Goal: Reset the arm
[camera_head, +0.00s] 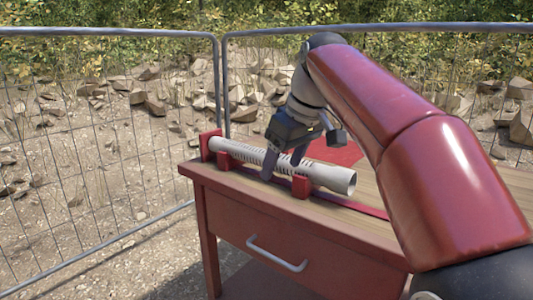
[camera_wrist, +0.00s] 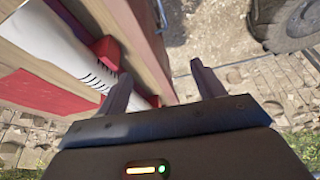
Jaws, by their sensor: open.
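My gripper (camera_head: 283,168) is above the front part of the wooden table, in front of the pale slotted tube in the head view. In the wrist view my gripper (camera_wrist: 160,73) is open, with nothing between its fingers. The tube (camera_head: 335,179) lies in red holders on the table and shows at the left of the wrist view (camera_wrist: 60,48), outside the fingers. My red arm reaches in from the right and hides part of the table.
The table (camera_head: 205,176) has a red front with a drawer and a grey handle (camera_head: 276,254). A red holder block (camera_head: 301,187) supports the tube. A wire fence (camera_head: 100,150) stands behind and to the left, with rocks beyond. A wheel (camera_wrist: 285,22) shows at the wrist view's upper right.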

